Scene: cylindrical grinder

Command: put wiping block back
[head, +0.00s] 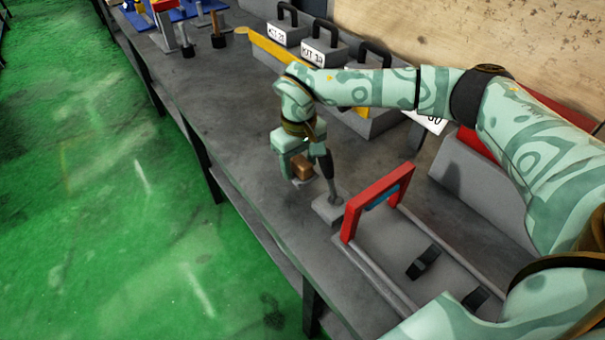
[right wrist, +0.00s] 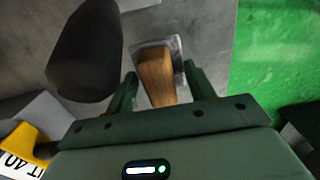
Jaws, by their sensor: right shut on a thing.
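The wiping block (head: 302,168) is a brown wooden block with a pale grey part under it, low over the grey bench. My right gripper (head: 298,164) reaches down to it and is shut on it. In the right wrist view the wooden block (right wrist: 157,78) sits between the two green fingers (right wrist: 160,90), and the grey part shows around its far end. I cannot tell whether its underside touches the bench. My left gripper is not in view.
A dark upright handle (head: 326,165) on a grey base (head: 328,208) stands close beside the block. A red frame (head: 375,200) stands on a grey fixture to the right. Grey kit weights (head: 325,52) line the back.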

